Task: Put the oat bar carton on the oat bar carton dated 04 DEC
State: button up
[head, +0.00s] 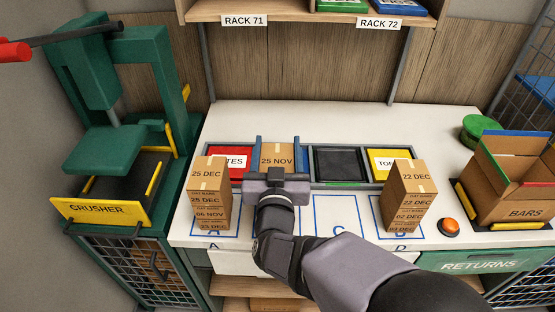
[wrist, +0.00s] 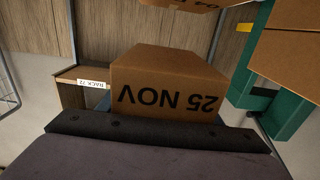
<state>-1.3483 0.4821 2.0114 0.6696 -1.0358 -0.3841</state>
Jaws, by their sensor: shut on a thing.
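My gripper (head: 278,150) is shut on a brown oat bar carton (head: 277,158) marked 25 NOV, with a blue finger on each side. It is in front of the row of bins. The same carton shows with its print upside down in the wrist view (wrist: 165,82). Another carton (wrist: 180,5), with a partly cut-off print that seems to begin 04, shows at the wrist view's top edge. I cannot make out a 04 DEC print in the head view, where my arm hides part of the counter.
A carton stack (head: 208,200) stands on spot A at left, another (head: 408,198) on spot D at right. Behind are a red bin (head: 232,160), a black bin (head: 341,163) and a yellow bin (head: 384,162). The green crusher (head: 103,150) stands left; an open BARS box (head: 505,195) stands right.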

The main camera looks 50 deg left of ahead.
aim_at(277, 161)
jog(key=shift+f+p, duration=0.35)
jog(key=shift+f, duration=1.65)
jog(key=shift+f, duration=0.15)
jog(key=shift+f, duration=0.1)
jog(key=o, duration=1.2)
jog(key=b+v, duration=0.1)
jog(key=v, duration=0.3)
jog(key=b+v, duration=0.1)
jog(key=v, duration=0.3)
jog(key=b+v, duration=0.1)
jog(key=v, duration=0.3)
jog(key=shift+r+b, duration=0.25)
jog(key=shift+b, duration=0.1)
